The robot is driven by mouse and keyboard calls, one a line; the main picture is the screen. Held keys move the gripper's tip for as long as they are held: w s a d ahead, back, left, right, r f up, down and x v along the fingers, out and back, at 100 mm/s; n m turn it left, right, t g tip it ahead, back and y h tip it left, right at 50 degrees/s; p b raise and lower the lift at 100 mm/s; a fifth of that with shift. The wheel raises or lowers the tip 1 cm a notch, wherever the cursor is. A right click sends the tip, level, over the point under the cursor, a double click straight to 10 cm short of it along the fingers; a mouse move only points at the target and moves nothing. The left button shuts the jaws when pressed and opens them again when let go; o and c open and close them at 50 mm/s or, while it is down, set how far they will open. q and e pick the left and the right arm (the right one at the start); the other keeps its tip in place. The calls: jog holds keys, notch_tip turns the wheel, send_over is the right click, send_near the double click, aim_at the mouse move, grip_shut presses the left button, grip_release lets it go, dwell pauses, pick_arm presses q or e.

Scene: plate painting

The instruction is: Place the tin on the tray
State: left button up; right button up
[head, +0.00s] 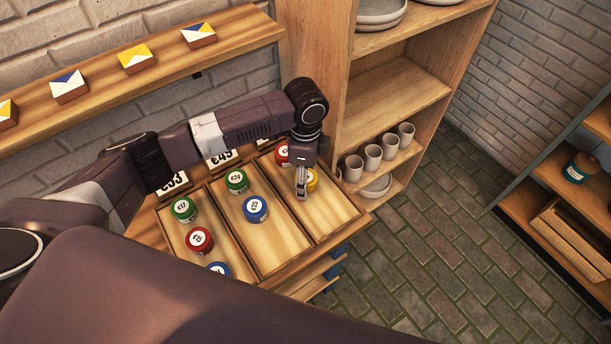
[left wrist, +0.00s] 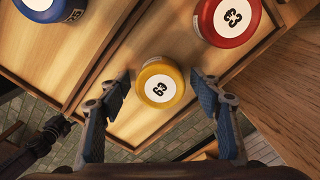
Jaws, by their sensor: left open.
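A yellow tin (head: 312,181) with a round white label stands upright in the right-hand wooden tray (head: 324,213), partly hidden by my left gripper (head: 301,196). In the left wrist view, the yellow tin (left wrist: 160,86) lies between the spread fingers of my left gripper (left wrist: 160,82), with a gap on each side. The left gripper is open and points down at it. A red tin (head: 281,154) stands behind it in the same tray; the red tin also shows in the left wrist view (left wrist: 215,32). My right gripper is out of view.
The middle tray (head: 280,248) holds a green tin (head: 236,181) and a blue tin (head: 255,209). The left tray holds green, red and blue tins. Price cards stand behind. A shelf unit (head: 395,95) with cups (head: 373,159) is close on the right. The right tray's front is bare.

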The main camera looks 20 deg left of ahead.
pick_arm(q)
jog(key=shift+r, duration=0.15)
notch_tip(320, 180, up, 12)
jog(key=b, duration=0.1)
jog(key=shift+b, duration=0.4)
dwell(0.4)
